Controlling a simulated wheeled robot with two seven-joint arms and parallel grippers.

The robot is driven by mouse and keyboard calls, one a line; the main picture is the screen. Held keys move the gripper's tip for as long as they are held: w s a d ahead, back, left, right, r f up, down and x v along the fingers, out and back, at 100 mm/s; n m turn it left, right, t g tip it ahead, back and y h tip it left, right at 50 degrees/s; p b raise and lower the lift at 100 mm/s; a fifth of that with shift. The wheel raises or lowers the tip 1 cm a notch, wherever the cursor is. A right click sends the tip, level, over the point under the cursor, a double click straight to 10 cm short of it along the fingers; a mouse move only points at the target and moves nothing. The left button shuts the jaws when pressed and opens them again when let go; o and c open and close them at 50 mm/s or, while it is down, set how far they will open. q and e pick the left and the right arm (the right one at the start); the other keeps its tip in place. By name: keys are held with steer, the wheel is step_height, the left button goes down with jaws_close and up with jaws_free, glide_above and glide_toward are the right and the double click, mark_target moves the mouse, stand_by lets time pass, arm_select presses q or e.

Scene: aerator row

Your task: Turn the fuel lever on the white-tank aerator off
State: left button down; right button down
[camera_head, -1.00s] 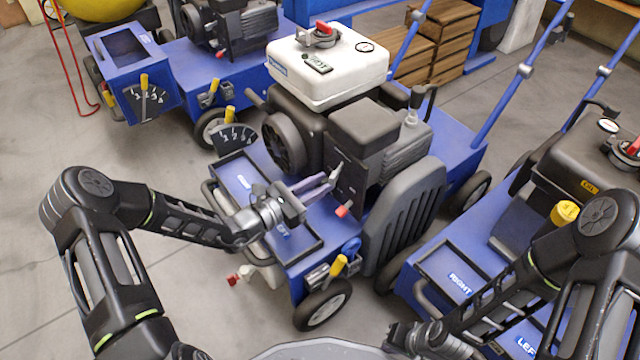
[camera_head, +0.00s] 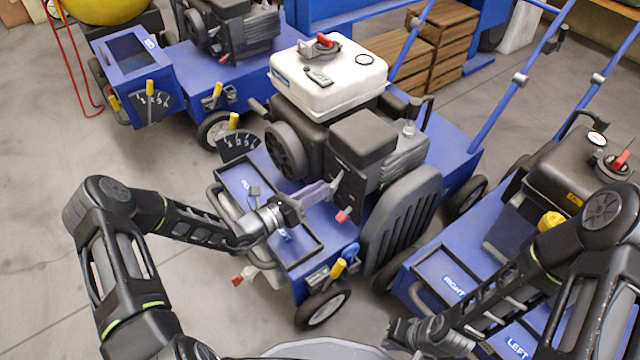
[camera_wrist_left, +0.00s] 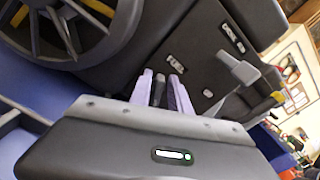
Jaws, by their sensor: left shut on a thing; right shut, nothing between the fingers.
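The white-tank aerator (camera_head: 330,80) stands mid-view in the head view, with a black engine and blue deck. My left gripper (camera_head: 322,192) is at the engine's dark side panel. In the left wrist view its lilac fingers (camera_wrist_left: 163,88) are shut on a dark lever (camera_wrist_left: 158,90), most likely the fuel lever, of which only a short part shows between them. Small white labels sit on the panel beside it; a second, grey lever (camera_wrist_left: 240,72) is to the right. In the head view the fingers hide the held lever. My right gripper (camera_head: 402,334) is shut and empty at the bottom.
A red-tipped part (camera_head: 342,216) sticks out close to the left fingers. A yellow-handled lever (camera_head: 338,268) is at the deck's front corner. A black-tank aerator (camera_head: 590,180) stands at right, another blue machine (camera_head: 215,60) behind left. Bare floor lies at left.

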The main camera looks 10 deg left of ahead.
arm_select(q)
steer(key=n+p, duration=0.1)
steer(key=n, duration=0.2)
steer(key=n+p, duration=0.1)
steer(key=n, duration=0.2)
steer(key=f+n, duration=0.1)
steer(key=n, duration=0.2)
steer(key=shift+w+a+p, duration=0.25)
steer(key=shift+a+p, duration=0.05)
steer(key=shift+p, duration=0.1)
steer(key=shift+f+n, duration=0.15)
steer(key=shift+n, duration=1.55)
steer(key=c, duration=1.5)
jaws_free()
steer(key=shift+o, duration=0.2)
